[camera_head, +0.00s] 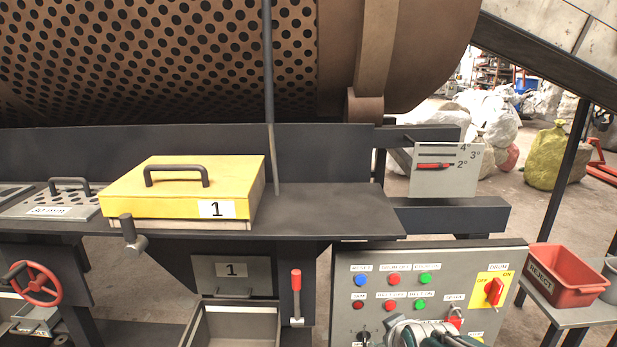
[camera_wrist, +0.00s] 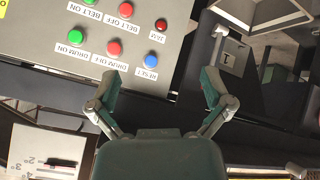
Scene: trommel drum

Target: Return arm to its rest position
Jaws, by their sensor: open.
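My gripper (camera_wrist: 160,86) is open and empty in the wrist view, its two green-tipped fingers spread apart. The left finger overlaps the edge of the control panel (camera_wrist: 85,50) in that view. The gripper also shows at the bottom edge of the head view (camera_head: 425,333), in front of the lower part of the panel, and is partly cut off. I cannot tell how far the fingers are from the panel. The rest of my arm is out of view.
The control panel has several buttons and a red rotary drum switch (camera_head: 493,291). A yellow lidded box (camera_head: 185,188) marked 1 sits on the dark bench. A red-handled lever (camera_head: 296,295) and an open drawer (camera_head: 236,328) are left of the panel. A red reject bin (camera_head: 566,277) stands right.

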